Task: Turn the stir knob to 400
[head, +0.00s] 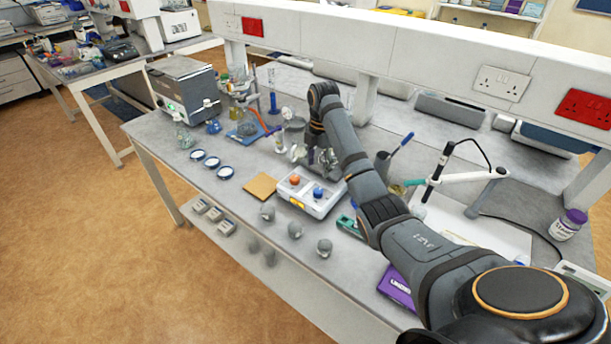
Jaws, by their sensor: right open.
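A white hotplate stirrer (325,207) stands on the bench in the middle of the head view. Its front bears an orange knob (294,181) on the left and a blue knob (318,192) on the right. The scale markings are too small to read, so I cannot tell which knob is stir or where it points. My right gripper (314,160) is open and points down over the back part of the stirrer, behind and above the knobs. It appears apart from both knobs. The stirrer's top is largely hidden by my gripper and arm. My left gripper is out of view.
An orange-brown square pad (260,186) lies left of the stirrer. A purple box (397,288) lies near my right arm. Glassware and a blue cylinder stand behind. The bench's front left is fairly clear.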

